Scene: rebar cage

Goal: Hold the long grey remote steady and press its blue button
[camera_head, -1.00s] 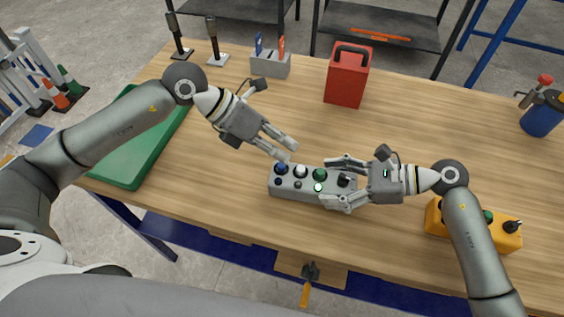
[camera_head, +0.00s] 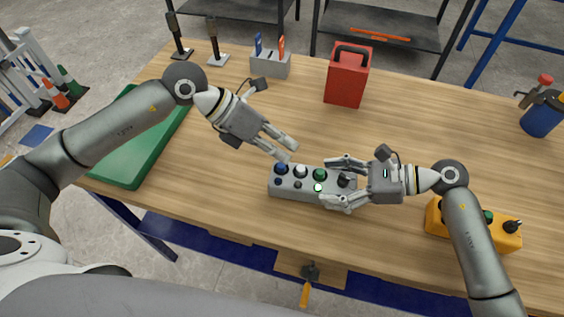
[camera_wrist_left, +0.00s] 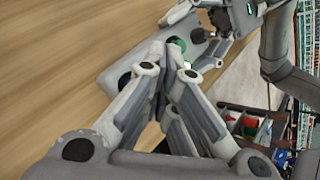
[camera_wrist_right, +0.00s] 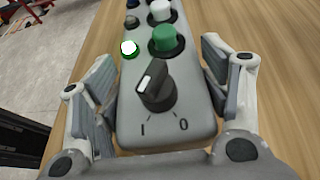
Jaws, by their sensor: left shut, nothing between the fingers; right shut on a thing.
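The long grey remote (camera_head: 300,190) lies on the wooden table in front of me; it also shows in the right wrist view (camera_wrist_right: 190,135). Its top carries a blue button (camera_head: 281,168) at the left end, then a white button (camera_head: 301,171), a green button (camera_head: 319,174) and a black rotary knob (camera_wrist_right: 155,88). A small lamp (camera_wrist_right: 129,48) glows green. My right gripper (camera_head: 344,182) is shut across the remote's right end, a finger on each side. My left gripper (camera_head: 290,152) is shut and empty, its fingertips just above and beside the blue button. Contact cannot be told.
A yellow control box (camera_head: 435,221) stands at the right, partly behind my right arm. A red box (camera_head: 346,80), a grey holder (camera_head: 270,66) and a blue canister (camera_head: 541,115) stand farther back. A green tray (camera_head: 125,165) lies at the left.

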